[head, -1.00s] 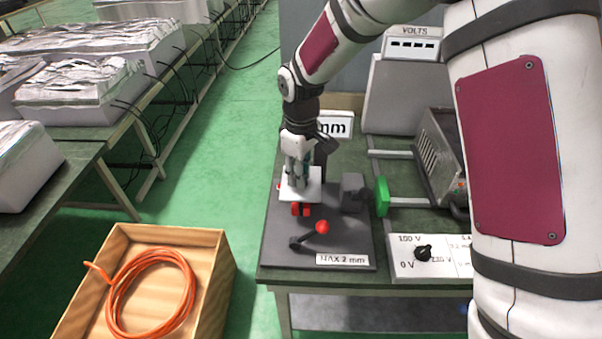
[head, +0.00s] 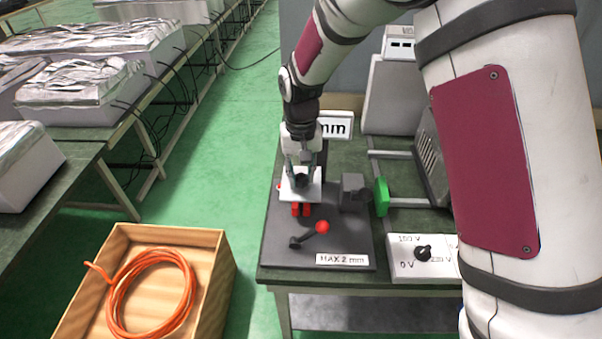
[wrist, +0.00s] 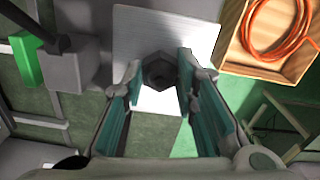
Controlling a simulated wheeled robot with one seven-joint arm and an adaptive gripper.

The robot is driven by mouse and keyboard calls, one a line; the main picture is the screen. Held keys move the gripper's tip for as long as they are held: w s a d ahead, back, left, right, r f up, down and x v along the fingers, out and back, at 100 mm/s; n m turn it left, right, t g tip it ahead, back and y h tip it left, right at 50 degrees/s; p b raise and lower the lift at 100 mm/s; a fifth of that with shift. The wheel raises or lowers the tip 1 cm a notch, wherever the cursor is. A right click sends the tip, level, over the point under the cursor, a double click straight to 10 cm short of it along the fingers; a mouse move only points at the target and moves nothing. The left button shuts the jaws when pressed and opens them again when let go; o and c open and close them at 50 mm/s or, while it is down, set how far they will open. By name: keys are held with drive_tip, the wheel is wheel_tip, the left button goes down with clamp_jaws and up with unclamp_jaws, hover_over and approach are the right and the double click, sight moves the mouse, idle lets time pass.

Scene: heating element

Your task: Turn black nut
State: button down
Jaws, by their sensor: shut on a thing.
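The black nut (wrist: 158,70) sits on a white square plate (wrist: 205,30) in the wrist view, between the two fingers of my gripper (wrist: 160,72). In the head view the nut (head: 301,181) shows as a dark spot at the fingertips, above the white plate (head: 288,194). My gripper (head: 300,174) points down over the plate and is shut on the nut. The fingers hide parts of the nut's sides.
The plate stands on a dark base (head: 340,235) with a red-knobbed lever (head: 322,227) in front and red parts (head: 301,209) below the plate. A wooden crate (head: 226,270) holds an orange cable (head: 185,300).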

sight(301, 177)
drive_tip(key=shift+m, duration=0.8)
drive_tip(key=c, duration=1.3)
unclamp_jaws()
drive_tip(key=shift+r, duration=0.15)
wheel_tip(301, 177, up, 12)
drive_tip(key=shift+f, duration=0.1)
